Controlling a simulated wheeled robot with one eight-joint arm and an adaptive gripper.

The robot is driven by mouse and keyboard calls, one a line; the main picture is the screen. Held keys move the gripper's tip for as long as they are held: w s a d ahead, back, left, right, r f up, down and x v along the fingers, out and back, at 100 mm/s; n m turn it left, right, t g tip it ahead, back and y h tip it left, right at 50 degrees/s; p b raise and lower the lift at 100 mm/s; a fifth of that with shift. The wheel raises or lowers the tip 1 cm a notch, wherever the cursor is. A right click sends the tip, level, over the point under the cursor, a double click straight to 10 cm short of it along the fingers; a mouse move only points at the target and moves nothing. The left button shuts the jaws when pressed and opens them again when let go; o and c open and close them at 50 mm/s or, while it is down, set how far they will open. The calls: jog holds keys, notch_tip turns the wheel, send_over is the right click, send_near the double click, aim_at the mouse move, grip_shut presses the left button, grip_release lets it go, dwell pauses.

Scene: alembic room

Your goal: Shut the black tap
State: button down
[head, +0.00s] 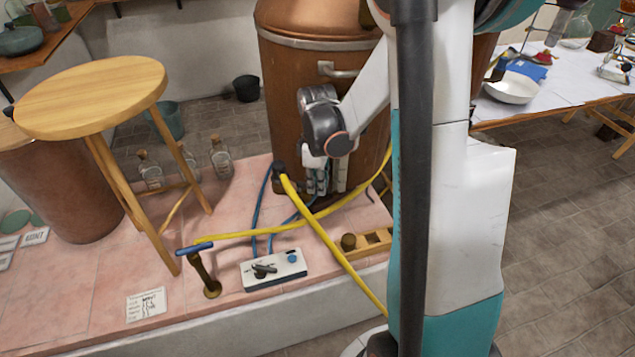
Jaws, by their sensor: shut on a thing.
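My gripper (317,187) points down in front of the copper boiler (291,95), near its foot. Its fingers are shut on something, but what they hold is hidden. A black fitting (279,170) stands just left of the fingers, with the yellow hose (318,225) beside it. A black lever (264,270) sits on a white box (288,282) with a blue knob (292,257), nearer and apart from my gripper. I cannot tell which black part is the tap. A brass post (204,275) with a blue handle (195,248) stands left of the box.
A wooden stool (95,95) stands at the left on the pink tiled platform (85,290). Glass bottles (220,158) stand behind it. Yellow and blue hoses cross the platform. A wooden block (375,243) lies right of the box. A table (545,98) with dishes is at the right.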

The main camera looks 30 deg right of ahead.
jog(key=c, duration=1.6)
grip_release()
jog(key=shift+o, duration=0.2)
